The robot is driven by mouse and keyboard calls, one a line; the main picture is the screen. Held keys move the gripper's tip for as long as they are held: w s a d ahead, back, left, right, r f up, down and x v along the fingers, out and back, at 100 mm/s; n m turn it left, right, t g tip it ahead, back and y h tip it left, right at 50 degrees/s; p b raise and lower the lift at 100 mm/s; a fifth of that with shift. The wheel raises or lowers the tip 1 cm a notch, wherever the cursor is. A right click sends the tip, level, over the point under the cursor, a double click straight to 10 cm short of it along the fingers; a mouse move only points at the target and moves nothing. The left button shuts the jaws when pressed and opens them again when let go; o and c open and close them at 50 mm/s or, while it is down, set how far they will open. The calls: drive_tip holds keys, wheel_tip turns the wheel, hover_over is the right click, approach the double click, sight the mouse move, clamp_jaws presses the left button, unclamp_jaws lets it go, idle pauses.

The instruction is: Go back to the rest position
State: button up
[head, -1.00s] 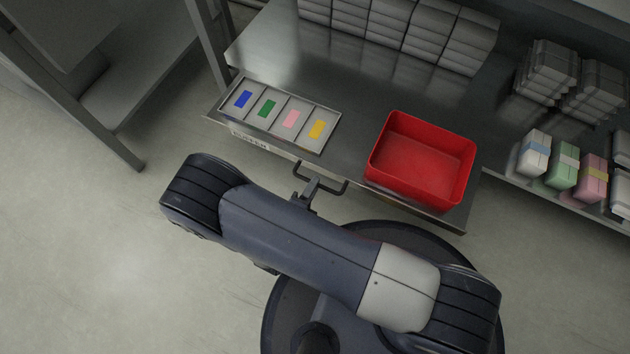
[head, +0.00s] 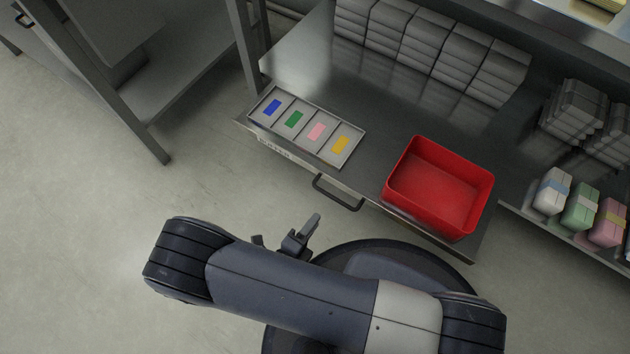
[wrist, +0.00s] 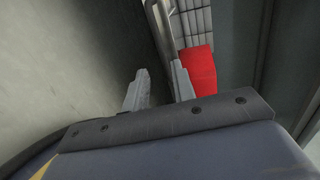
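My gripper (head: 287,230) is open and empty in the head view, just above my arm and over the floor. It is apart from the dark drawer handle (head: 338,193) on the front of the steel table (head: 345,95). In the wrist view, the two pale fingers of my gripper (wrist: 160,77) stand apart with nothing between them. My arm is folded low across the bottom of the head view.
A shallow tray (head: 361,134) with blue, green, pink and yellow cards lies near the table's front edge. A red bin (head: 437,190) stands to its right, seemingly empty. Grey stacks line the back. Wrapped packs (head: 580,205) sit at the right.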

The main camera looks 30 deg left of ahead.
sight(334, 197)
drive_tip(key=shift+b+x, duration=1.8)
drive_tip(key=shift+x, duration=3.75)
drive_tip(key=shift+d+r, duration=0.1)
drive_tip(key=shift+r, duration=0.05)
